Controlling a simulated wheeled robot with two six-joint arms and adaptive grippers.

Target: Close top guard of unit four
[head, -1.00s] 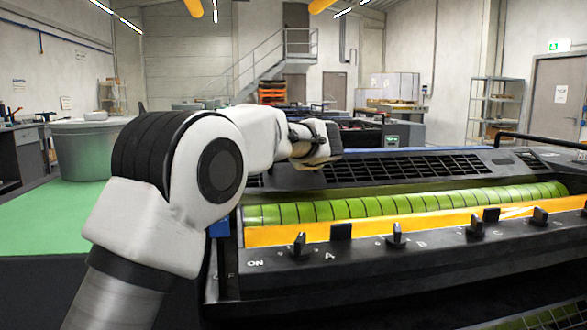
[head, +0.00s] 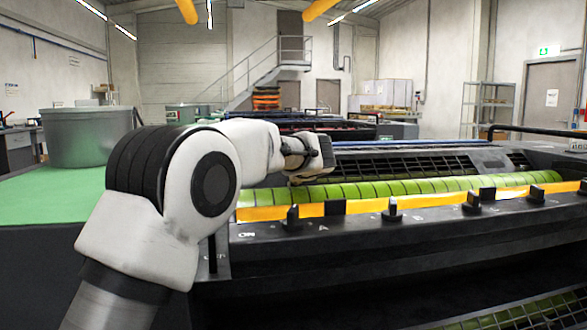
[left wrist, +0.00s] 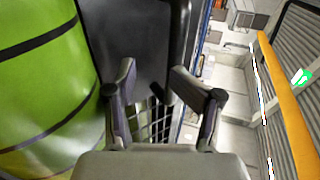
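The ink unit in front of me has a long green roller (head: 400,188) with dark bands and a yellow strip (head: 375,205) along its front. A dark grid-like guard (head: 425,166) lies behind the roller. No unit number is readable. My left arm reaches in from the left, and its wrist end hangs over the left part of the roller and guard. In the left wrist view my left gripper (left wrist: 154,72) is open, with a dark panel and grid bars (left wrist: 155,120) behind its fingers. The green roller fills the left side there. Contact cannot be told. My right gripper is not in view.
A black front ledge (head: 400,235) carries small upright knobs and the letters ON, A, B and C. A grey round tub (head: 90,137) stands on a green surface (head: 60,205) at left. A black rail (head: 530,132) rises at right. More machines stand behind.

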